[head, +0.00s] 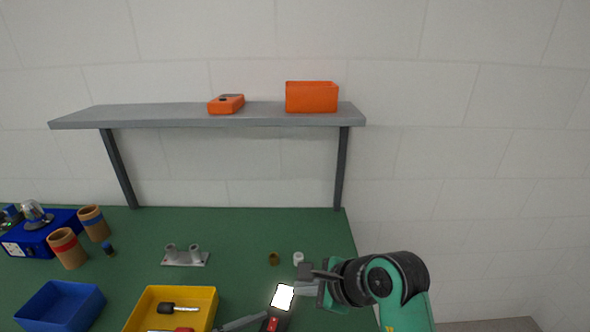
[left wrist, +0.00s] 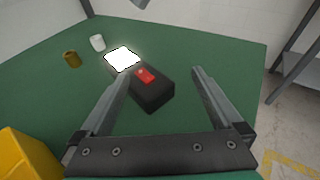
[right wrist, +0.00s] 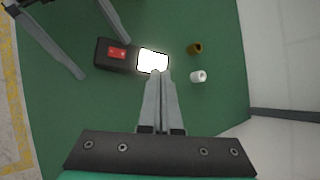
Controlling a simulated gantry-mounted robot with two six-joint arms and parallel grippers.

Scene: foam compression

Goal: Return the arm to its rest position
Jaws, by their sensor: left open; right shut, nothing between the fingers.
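A black device (left wrist: 152,97) with a red button (left wrist: 145,75) and a glowing white plate (left wrist: 122,59) lies on the green table. My left gripper (left wrist: 161,72) is open, its fingers apart with the device in view between them; nothing is held. In the head view only a finger of it shows at the bottom edge. My right gripper (right wrist: 158,74) is shut and empty, its tips overlapping the edge of the glowing plate (right wrist: 153,60) in the right wrist view. I cannot tell whether they touch it. In the head view, it comes in from the right beside the plate (head: 282,297).
A brown cylinder (head: 274,259) and a white cylinder (head: 298,259) stand behind the device. A yellow bin (head: 207,300) with tools, a blue bin (head: 62,289) and a metal fixture (head: 185,261) are to the left. A shelf (head: 170,117) holds orange items above.

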